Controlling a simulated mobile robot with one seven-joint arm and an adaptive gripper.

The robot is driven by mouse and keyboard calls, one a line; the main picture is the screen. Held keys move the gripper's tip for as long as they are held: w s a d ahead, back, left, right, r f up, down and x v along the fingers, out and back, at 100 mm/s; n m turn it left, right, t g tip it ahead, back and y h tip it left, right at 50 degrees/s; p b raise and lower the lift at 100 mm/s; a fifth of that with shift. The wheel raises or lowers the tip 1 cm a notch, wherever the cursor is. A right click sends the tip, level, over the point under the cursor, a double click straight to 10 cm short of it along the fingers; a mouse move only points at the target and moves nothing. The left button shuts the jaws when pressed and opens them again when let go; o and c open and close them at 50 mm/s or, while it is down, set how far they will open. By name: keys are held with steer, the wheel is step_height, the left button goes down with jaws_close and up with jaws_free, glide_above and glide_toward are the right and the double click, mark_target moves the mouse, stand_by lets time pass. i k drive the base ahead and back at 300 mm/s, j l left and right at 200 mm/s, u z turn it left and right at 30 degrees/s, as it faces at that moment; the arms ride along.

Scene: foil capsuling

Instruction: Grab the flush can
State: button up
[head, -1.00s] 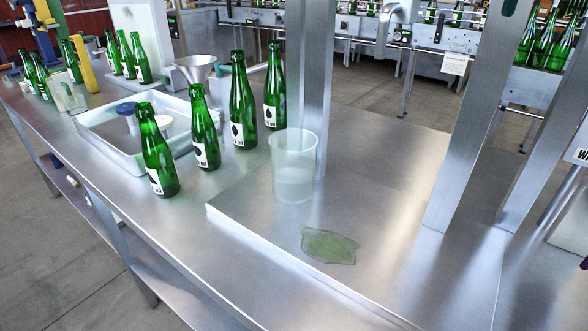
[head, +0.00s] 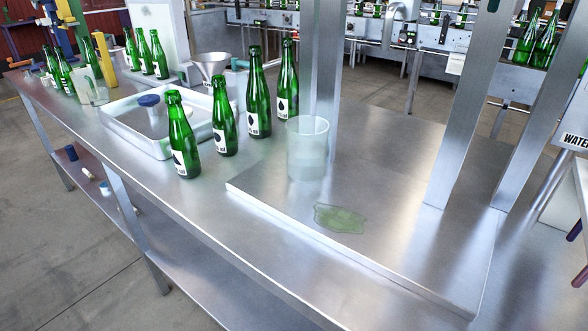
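I cannot tell for sure which thing is the flush can. A clear, open-topped beaker (head: 307,150) stands upright on the raised steel plate (head: 400,200), beside a steel post. A clear jug (head: 93,86) stands far left on the bench among green bottles. A white surface with a "WATER" label (head: 575,140) is cut off at the right edge. My gripper is not in view.
Several green bottles (head: 183,140) stand in a row left of the beaker. A steel tray (head: 150,148) and funnel (head: 210,68) sit behind. A green puddle (head: 340,218) lies on the plate. Steel posts (head: 467,110) rise at right. The bench front (head: 230,225) is clear.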

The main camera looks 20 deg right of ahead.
mark_target(308, 150)
steer(key=k+j+u, duration=0.15)
steer(key=k+j, duration=0.3)
steer(key=k+j+u, duration=0.15)
steer(key=k+j, duration=0.3)
steer(key=j, duration=0.15)
steer(key=i+l, duration=0.4)
